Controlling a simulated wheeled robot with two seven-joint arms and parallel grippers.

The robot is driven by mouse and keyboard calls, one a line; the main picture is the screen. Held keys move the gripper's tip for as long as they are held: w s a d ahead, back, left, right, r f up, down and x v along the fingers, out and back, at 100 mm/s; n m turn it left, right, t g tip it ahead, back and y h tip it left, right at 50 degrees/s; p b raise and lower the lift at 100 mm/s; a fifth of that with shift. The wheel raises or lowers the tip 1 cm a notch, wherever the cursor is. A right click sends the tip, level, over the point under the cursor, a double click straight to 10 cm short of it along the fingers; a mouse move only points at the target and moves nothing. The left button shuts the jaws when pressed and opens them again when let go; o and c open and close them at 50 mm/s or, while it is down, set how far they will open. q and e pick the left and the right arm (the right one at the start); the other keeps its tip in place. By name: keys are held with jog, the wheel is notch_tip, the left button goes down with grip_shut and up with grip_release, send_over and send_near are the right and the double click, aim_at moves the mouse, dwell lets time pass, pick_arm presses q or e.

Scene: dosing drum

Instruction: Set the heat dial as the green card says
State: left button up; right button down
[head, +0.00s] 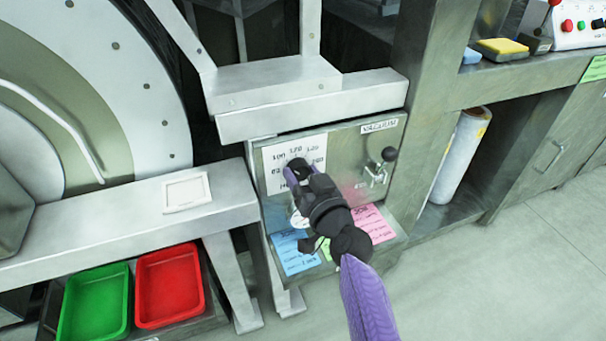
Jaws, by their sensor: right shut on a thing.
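The heat dial's white number plate (280,155) is on the grey control panel below the metal ledge. My right gripper (297,170) is at this plate and shut on the dial knob, which the fingers mostly hide. The dial's pointer and setting cannot be read. A green card (327,248) lies on the panel's lower sloping lip between a blue card (297,252) and a pink card (374,223). My gripper and wrist cover much of it, and its text cannot be read. My left gripper is not in view.
A lever with a black ball knob (389,154) sits on the panel's right. Green (95,305) and red (169,286) trays stand lower left. A large drum (150,100) is at left. A white cylinder (460,155) stands under the right shelf. The floor at right is clear.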

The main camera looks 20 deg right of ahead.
jog(key=m, duration=0.6)
jog(key=shift+p, duration=0.35)
jog(key=shift+f+m+t, duration=0.1)
jog(key=shift+m+t, duration=0.2)
jog(key=shift+m, duration=0.7)
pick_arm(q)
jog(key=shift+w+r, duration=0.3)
pick_arm(e)
jog(key=shift+m, duration=0.3)
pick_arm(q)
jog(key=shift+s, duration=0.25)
